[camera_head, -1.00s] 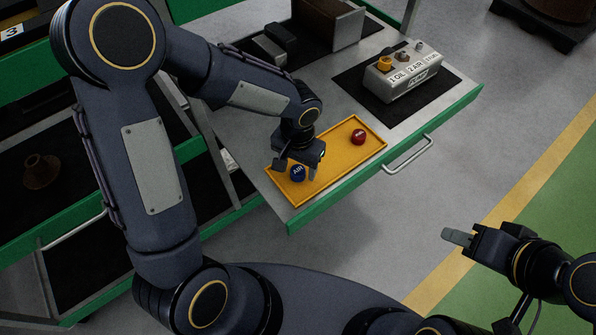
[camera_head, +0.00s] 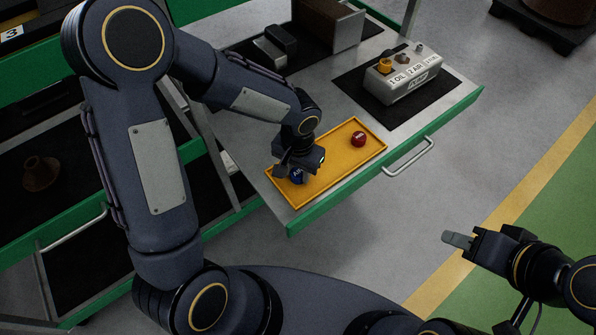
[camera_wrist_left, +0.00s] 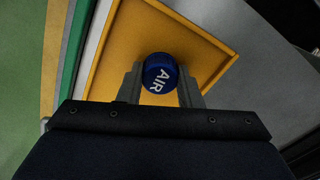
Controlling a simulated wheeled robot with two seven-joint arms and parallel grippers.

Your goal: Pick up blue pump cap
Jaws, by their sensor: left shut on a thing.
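The blue pump cap (camera_head: 298,177), marked AIR, is at the near left part of the yellow tray (camera_head: 334,175). My left gripper (camera_head: 296,174) is over the tray and shut on the cap. In the left wrist view the blue cap (camera_wrist_left: 160,74) sits between the two grey fingers of my left gripper (camera_wrist_left: 160,84). I cannot tell whether the cap still touches the tray floor. My right gripper (camera_head: 458,240) is out over the floor at the lower right, away from the table, and holds nothing visible; its finger gap is not clear.
A red cap (camera_head: 359,139) lies in the far right part of the tray. A grey pump box (camera_head: 403,80) with labelled ports and a yellow cap stands on a black mat (camera_head: 352,88) behind. The table has a green front edge (camera_head: 360,180) with a metal handle (camera_head: 410,158).

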